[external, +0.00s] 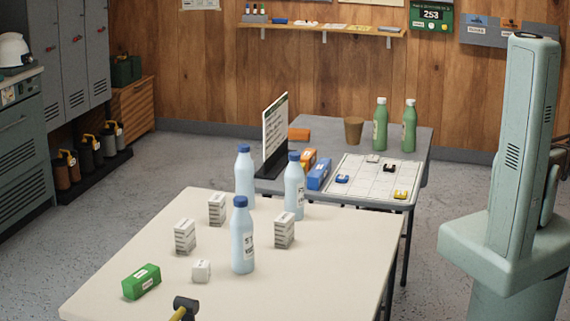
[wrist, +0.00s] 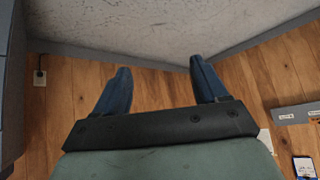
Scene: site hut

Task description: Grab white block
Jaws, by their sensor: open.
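A small white block (external: 201,271) sits on the cream table (external: 330,262) in the external view, near its front edge. A green box (external: 141,282) lies to its left and a blue-capped bottle (external: 242,240) stands to its right. My gripper (wrist: 159,66) shows in the wrist view with its two blue fingers wide apart and nothing between them. It points toward the wood-panelled wall and a pale grey surface, with no block in that view. In the external view my arm stands at the right and its fingers cannot be made out.
Two more blue-capped bottles (external: 245,176) (external: 294,186) and several white printed boxes (external: 185,236) stand behind the block. A black-headed hammer (external: 186,305) is at the front edge. A grey table (external: 410,135) behind holds green bottles (external: 380,124), a cup (external: 353,130) and a gridded board (external: 365,180).

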